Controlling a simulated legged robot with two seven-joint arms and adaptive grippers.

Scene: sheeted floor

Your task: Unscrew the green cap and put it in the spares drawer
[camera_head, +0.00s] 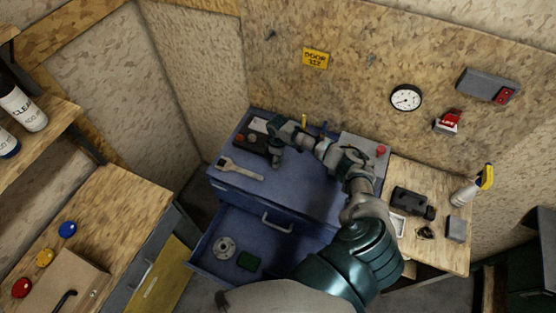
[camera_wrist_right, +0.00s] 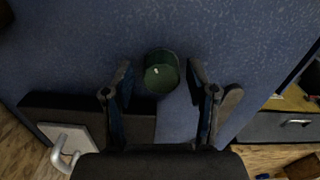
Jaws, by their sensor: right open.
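The green cap (camera_wrist_right: 161,72) shows in the right wrist view as a short dark green cylinder against a blue surface. My right gripper (camera_wrist_right: 160,66) is open, with one finger on each side of the cap and a gap showing on both sides. In the head view my right gripper (camera_head: 276,157) is over the far left of the blue cabinet top (camera_head: 300,178); I cannot make out the cap there. The blue drawer (camera_head: 205,262) below is pulled open and holds a grey metal disc (camera_head: 224,248) and a dark green block (camera_head: 249,262). My left gripper is out of view.
A wrench (camera_head: 240,170) lies on the cabinet top near a dark box (camera_head: 255,142). A red ball (camera_head: 381,150) is at its right. The left bench holds blue (camera_head: 68,229), yellow (camera_head: 45,257) and red (camera_head: 21,288) knobs.

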